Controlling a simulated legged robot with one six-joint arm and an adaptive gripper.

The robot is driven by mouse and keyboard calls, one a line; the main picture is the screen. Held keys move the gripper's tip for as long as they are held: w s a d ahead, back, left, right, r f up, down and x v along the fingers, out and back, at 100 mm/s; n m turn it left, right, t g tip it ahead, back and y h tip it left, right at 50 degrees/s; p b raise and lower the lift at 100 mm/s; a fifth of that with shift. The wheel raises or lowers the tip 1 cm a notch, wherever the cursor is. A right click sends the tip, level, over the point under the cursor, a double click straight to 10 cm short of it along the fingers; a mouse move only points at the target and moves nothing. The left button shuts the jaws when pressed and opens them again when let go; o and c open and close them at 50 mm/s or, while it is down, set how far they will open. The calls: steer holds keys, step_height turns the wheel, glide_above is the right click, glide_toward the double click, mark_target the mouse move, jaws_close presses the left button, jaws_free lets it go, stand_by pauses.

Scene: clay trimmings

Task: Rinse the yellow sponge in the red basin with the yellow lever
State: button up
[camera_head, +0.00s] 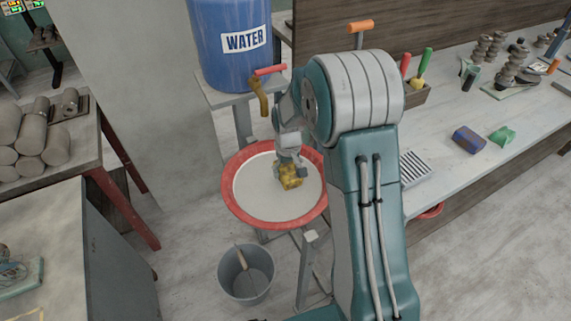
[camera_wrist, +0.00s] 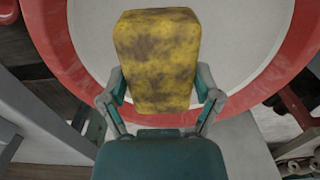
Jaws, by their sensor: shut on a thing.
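The yellow sponge (camera_head: 290,178), blotched with brown dirt, is held by my gripper (camera_head: 291,170) above the red basin (camera_head: 235,208). In the wrist view my gripper (camera_wrist: 160,84) has one finger on each side of the sponge (camera_wrist: 155,55), shut on it. The red rim of the basin (camera_wrist: 62,65) curves around behind it, with a pale inside. A brass tap (camera_head: 261,99) with a red lever (camera_head: 270,71) hangs from the blue water barrel (camera_head: 225,45). An orange handle (camera_head: 361,27) stands behind my arm; its lower part is hidden. I see no clearly yellow lever.
A grey bucket (camera_head: 246,274) stands on the floor below the basin. A shelf with clay rolls (camera_head: 40,140) is at the left. A bench (camera_head: 460,105) with tools and small blocks runs along the right. My arm hides the basin's right edge.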

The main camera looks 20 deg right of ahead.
steer(key=shift+a+f, duration=0.2)
steer(key=shift+f, duration=0.95)
steer(key=shift+a+f, duration=0.2)
steer(key=shift+f, duration=0.9)
steer(key=shift+d+f, duration=0.25)
steer(key=shift+f, duration=0.55)
steer(key=shift+a, duration=0.15)
steer(key=shift+w+d, duration=0.3)
steer(key=shift+d, duration=0.05)
steer(key=shift+s+a, duration=0.3)
